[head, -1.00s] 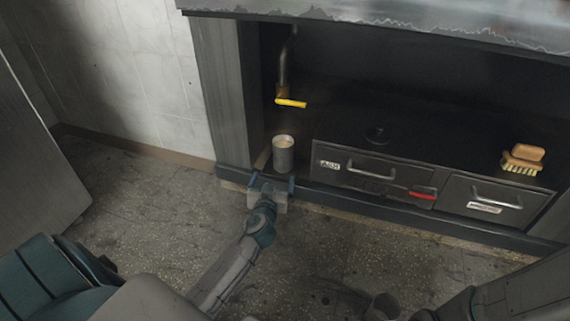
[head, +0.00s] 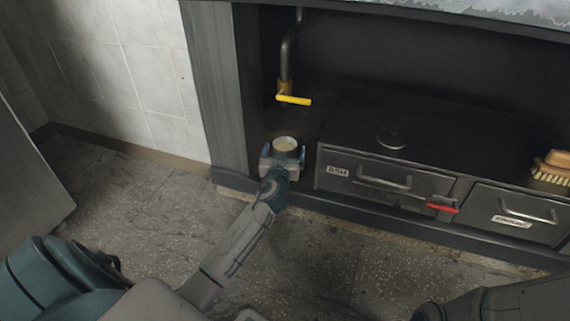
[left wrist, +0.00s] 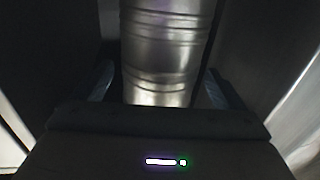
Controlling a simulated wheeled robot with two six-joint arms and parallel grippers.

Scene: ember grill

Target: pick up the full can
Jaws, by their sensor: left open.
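The full can (head: 286,144) is a grey metal can with pale contents showing at its top. It stands upright on the cabinet's low shelf, left of the ash drawer. My left gripper (head: 283,155) is open, with one finger on each side of the can in the head view. In the left wrist view the ribbed metal can (left wrist: 165,50) stands between the two fingers (left wrist: 160,88), with small gaps visible beside it. The can's lower part is hidden by the gripper in the head view. My right gripper is out of view.
A pipe with a yellow-handled valve (head: 294,100) hangs behind the can. The ash drawer (head: 365,180) is close on the right, with a red latch (head: 441,208). A brush (head: 553,168) lies on top at far right. The cabinet's side post (head: 220,90) is on the left.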

